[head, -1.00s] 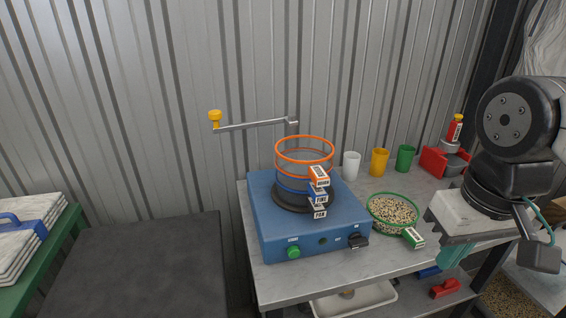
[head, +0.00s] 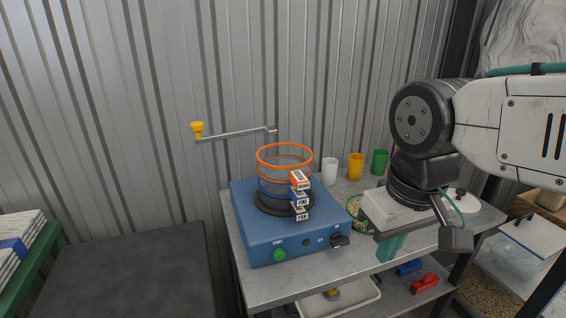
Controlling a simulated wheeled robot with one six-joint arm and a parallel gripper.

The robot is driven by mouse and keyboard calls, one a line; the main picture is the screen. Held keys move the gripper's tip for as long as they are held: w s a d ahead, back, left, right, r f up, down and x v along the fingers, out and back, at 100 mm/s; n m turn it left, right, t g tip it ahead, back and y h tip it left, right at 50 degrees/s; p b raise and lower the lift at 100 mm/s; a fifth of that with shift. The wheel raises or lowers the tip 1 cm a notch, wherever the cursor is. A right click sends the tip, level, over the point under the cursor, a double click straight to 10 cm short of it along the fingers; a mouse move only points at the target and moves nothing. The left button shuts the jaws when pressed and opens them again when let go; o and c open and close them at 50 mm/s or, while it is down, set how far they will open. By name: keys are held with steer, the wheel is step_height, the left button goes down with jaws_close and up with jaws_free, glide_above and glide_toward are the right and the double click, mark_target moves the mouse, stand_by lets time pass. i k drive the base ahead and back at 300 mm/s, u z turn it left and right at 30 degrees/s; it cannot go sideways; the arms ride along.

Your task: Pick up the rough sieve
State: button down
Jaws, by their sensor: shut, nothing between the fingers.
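The orange-rimmed sieve (head: 285,152), which I take to be the rough sieve, is on top of a stack on the blue shaker machine (head: 262,222). Its orange tag (head: 300,179) faces front, with small lettering that is hard to read. Below it are a blue-ringed sieve (head: 271,186) and a dark base, each with a tag. My gripper (head: 390,248), with teal fingers, is shut and empty. It points down over the right part of the bench, right of the stack and well apart from it.
A green-rimmed sieve of grains (head: 355,207) is partly hidden behind my gripper. White (head: 329,171), yellow (head: 355,166) and green (head: 380,162) cups stand behind. A crank arm with a yellow knob (head: 197,129) extends left behind the stack. A white tray (head: 340,300) is on the lower shelf.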

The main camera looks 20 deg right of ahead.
mark_target(282, 163)
steer(key=u, duration=1.8)
steer(key=k, duration=0.85)
steer(key=z, duration=1.4)
steer(key=i, duration=1)
steer(key=z, duration=0.05)
